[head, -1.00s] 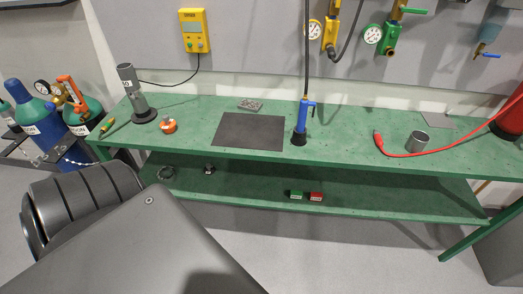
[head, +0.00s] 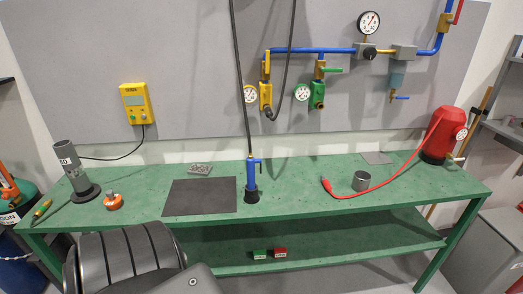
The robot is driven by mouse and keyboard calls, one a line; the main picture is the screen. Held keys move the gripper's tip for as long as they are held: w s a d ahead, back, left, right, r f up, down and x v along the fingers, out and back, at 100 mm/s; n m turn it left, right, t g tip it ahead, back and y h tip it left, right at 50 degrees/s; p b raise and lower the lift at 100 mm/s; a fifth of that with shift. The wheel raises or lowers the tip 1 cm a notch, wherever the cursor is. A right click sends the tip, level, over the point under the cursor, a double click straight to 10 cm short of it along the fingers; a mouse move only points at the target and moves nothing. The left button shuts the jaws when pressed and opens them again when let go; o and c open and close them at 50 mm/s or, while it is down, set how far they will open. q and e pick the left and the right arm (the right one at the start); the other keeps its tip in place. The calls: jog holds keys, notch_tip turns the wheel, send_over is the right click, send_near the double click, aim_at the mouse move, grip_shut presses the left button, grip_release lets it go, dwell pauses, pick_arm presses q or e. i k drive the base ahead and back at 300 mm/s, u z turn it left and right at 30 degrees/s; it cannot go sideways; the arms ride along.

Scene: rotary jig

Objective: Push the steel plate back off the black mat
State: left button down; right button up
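The black mat (head: 200,197) lies flat on the green bench top, left of the middle, and looks bare. A small grey metal piece with a patterned top (head: 199,169) lies just behind the mat's back edge; it may be the steel plate, but I cannot tell for sure. A thin flat grey sheet (head: 377,158) lies far to the right near the back of the bench. Neither of my grippers is in view; only dark parts of my own body show at the lower left.
A blue torch-like tool (head: 252,176) on a black foot stands at the mat's right edge, its hose hanging from above. An orange-red item (head: 113,202) and a grey post (head: 75,172) stand left.

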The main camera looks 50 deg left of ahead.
aim_at(195, 169)
jog(key=z, duration=0.85)
jog(key=k, duration=1.45)
jog(key=u, duration=1.05)
